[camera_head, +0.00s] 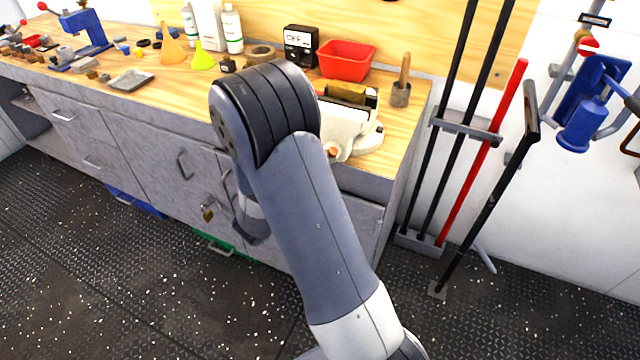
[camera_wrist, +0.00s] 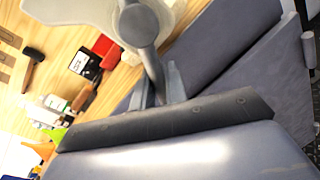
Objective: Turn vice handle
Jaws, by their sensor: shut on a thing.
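The cream-white vice (camera_head: 352,130) stands at the right end of the wooden workbench (camera_head: 285,90), partly hidden behind my arm in the head view. Its pale body also shows at the top of the wrist view (camera_wrist: 85,12). The grey vice handle (camera_wrist: 151,62) is a bar leading down from a rounded grey end, slanting in between my fingers. My gripper (camera_wrist: 160,88) is shut on the handle near its lower end. The gripper body covers the lower part of the wrist view. In the head view my arm hides the gripper and the handle.
A red bin (camera_head: 346,60), a black box (camera_head: 300,46) and a wooden-handled tool in a cup (camera_head: 402,85) stand behind the vice. Grey cabinet fronts (camera_head: 150,150) lie below the bench. Long poles (camera_head: 480,150) lean at the right. The dark floor in front is open.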

